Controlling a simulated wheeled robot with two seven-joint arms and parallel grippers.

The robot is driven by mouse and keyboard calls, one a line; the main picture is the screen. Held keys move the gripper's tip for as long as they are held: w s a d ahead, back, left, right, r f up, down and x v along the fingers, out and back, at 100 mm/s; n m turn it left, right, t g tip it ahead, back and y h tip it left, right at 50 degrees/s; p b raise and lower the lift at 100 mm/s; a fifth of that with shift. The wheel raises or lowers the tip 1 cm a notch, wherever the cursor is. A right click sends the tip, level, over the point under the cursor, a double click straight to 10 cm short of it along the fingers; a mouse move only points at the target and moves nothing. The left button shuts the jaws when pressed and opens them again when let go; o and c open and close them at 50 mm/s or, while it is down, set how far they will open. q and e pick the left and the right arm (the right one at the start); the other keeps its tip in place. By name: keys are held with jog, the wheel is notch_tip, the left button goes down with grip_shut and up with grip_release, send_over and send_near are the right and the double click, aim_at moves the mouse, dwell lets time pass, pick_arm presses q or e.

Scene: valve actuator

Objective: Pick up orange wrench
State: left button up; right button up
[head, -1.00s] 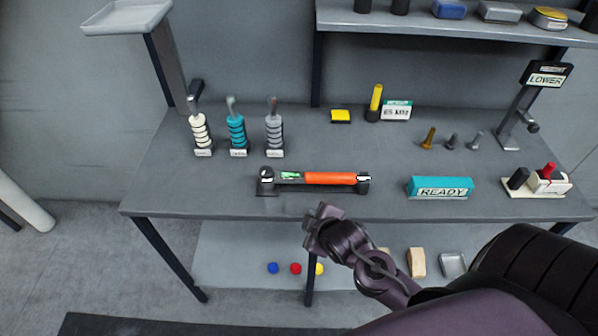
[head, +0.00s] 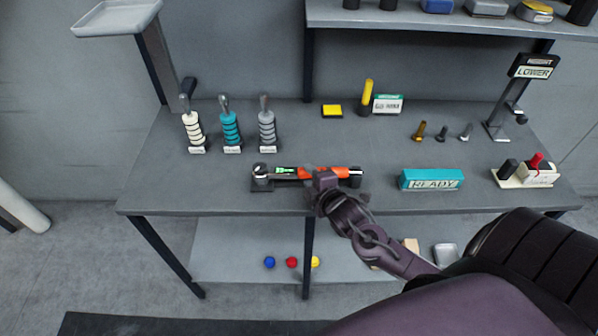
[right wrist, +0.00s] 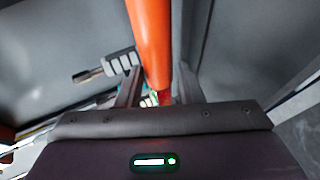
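The orange wrench (head: 341,171) lies on the workbench near its front edge, in black supports at both ends. It has an orange handle, a grey head at the left and a small green display. My right gripper (head: 318,174) is at the handle and hides part of it in the head view. In the right wrist view the orange handle (right wrist: 150,40) runs down toward the gap between my fingers (right wrist: 158,88). The fingers are apart, with the handle between or just beyond them; contact cannot be told. My left gripper is not in view.
A teal READY block (head: 432,179) stands right of the wrench on the workbench (head: 210,190). White, teal and grey ribbed tools (head: 231,130) stand behind to the left. Small bolts (head: 441,133) and a LOWER sign stand (head: 505,105) are at the right. Bench around the wrench is clear.

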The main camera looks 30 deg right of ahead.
jog(key=x, duration=0.2)
jog(key=p+x, duration=0.1)
jog(key=shift+w+d+r, duration=0.1)
jog(key=shift+w+d, duration=0.1)
jog(key=shift+d, duration=0.1)
jog(key=shift+w+f, duration=0.35)
jog(key=shift+w, duration=0.2)
jog(key=shift+c, duration=0.4)
jog(key=shift+s, duration=0.1)
grip_shut()
jog(key=shift+r, duration=0.15)
